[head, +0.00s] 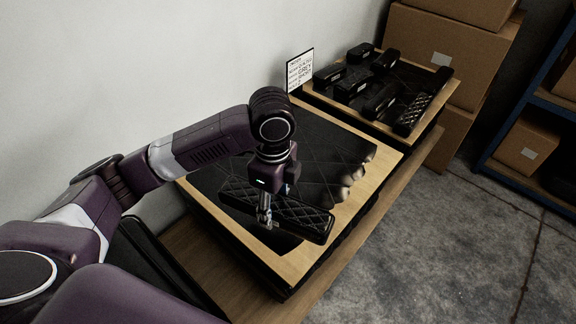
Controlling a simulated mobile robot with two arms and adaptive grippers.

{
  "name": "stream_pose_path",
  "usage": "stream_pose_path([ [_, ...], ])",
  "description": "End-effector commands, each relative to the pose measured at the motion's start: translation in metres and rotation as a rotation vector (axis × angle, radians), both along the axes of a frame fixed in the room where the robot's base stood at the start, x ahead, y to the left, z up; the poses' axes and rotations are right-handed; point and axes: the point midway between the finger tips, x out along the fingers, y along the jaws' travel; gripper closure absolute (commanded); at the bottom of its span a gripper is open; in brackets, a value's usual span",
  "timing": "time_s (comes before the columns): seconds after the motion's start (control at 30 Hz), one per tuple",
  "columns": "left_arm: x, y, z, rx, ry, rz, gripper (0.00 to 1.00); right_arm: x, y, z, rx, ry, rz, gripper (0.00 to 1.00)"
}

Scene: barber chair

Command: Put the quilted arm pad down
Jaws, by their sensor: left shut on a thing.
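The quilted arm pad (302,219) is long, black and diamond-stitched. My left gripper (264,218) is shut on it, and my arm comes in from the left above it. The pad shows over the front part of a wooden-rimmed tray (292,269) with a dark inside. I cannot tell whether the pad touches anything below it. The gripper hides part of the pad's middle. My right gripper is not in view.
A large black quilted piece (325,150) lies in the same tray, behind the pad. A second tray (432,113) farther back holds several black pads. A sign (300,69) stands by the wall. Cardboard boxes (440,52) and a blue shelf (529,104) stand at right.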

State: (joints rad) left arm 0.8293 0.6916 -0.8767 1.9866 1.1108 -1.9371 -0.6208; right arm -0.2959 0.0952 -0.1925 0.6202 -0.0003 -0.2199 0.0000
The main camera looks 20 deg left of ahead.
Motion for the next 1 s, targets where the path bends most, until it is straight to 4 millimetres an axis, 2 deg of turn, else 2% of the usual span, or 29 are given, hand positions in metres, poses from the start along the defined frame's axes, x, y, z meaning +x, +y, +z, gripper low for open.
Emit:
stream_pose_path([
  [0.13,0.018,-0.002,0.010,-0.004,0.001,-0.292,0.92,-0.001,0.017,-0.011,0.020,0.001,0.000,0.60],
  [0.27,0.031,-0.002,0.020,-0.007,0.004,-0.546,0.92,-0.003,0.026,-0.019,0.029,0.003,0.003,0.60],
  [0.7,0.068,-0.005,0.064,-0.018,0.007,-1.407,0.92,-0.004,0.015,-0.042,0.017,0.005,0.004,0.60],
  [0.9,0.078,-0.007,0.082,-0.022,0.004,-1.703,0.92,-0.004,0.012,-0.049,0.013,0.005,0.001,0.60],
  [1.0,0.080,-0.007,0.087,-0.022,0.005,-1.792,0.92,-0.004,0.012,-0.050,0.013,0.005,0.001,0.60],
])
